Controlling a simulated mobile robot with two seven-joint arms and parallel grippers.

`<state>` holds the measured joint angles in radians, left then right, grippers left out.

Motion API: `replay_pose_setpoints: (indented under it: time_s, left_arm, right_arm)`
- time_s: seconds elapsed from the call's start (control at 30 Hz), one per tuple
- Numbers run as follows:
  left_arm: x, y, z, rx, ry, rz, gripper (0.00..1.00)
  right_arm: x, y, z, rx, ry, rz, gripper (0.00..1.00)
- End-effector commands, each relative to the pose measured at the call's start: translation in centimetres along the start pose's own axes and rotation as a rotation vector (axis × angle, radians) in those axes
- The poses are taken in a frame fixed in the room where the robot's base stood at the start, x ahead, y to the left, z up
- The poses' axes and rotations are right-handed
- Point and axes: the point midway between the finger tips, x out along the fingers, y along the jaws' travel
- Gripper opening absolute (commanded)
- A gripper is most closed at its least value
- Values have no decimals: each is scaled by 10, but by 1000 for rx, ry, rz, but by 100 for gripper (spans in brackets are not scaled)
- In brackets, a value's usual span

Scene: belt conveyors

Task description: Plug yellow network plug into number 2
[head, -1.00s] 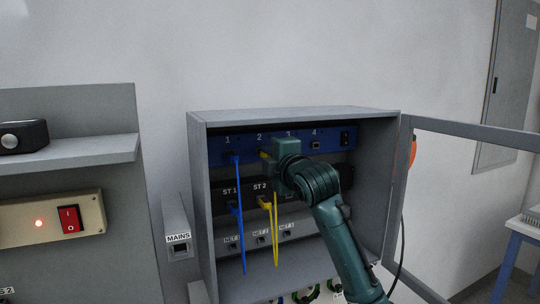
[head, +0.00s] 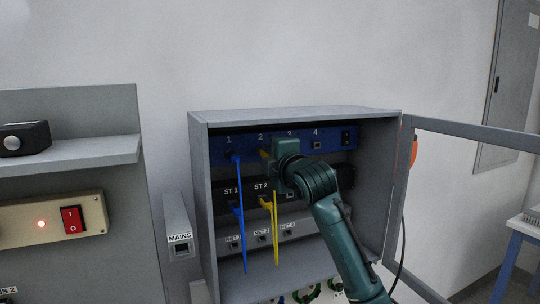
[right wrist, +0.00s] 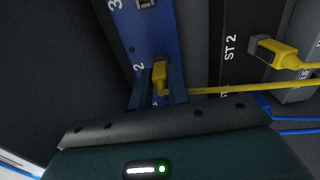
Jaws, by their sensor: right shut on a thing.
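My right gripper (head: 270,156) is at the blue panel (head: 192,144), in front of the spot under the number 2. Its fingers (right wrist: 160,92) are shut on the yellow network plug (right wrist: 159,77), which also shows in the head view (head: 264,153). The plug points at the panel beside the printed 2; its tip is at the number 2 port, but I cannot tell how deep it sits. Its yellow cable (right wrist: 215,90) runs to another yellow plug (right wrist: 279,52) in ST 2, which also shows in the head view (head: 265,202). My left gripper is out of view.
A blue cable (head: 240,215) hangs left of the yellow one, with a plug under number 1. The grey cabinet (head: 290,113) encloses the panels, and its open door frame (head: 470,135) stands at the right. A shelf (head: 90,153) is at the left.

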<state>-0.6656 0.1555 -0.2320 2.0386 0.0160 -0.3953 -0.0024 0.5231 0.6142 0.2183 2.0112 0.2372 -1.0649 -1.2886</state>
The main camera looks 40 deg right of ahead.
Motion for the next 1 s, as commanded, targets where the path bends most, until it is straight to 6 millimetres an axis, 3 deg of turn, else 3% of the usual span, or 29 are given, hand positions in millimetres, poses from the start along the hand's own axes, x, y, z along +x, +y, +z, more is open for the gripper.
replay_pose_setpoints:
  time_s: [0.33, 0.37, 0.67, 1.0]
  left_arm:
    - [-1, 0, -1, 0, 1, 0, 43]
    - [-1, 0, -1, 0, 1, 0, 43]
    - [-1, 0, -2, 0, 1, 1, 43]
    - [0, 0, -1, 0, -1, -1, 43]
  right_arm:
    - [3, 0, 0, -1, 0, 1, 0]
    - [3, 0, 0, -1, 0, 1, 19]
    - [3, 0, 0, -1, 0, 1, 43]
    - [3, 0, 0, -1, 0, 0, 43]
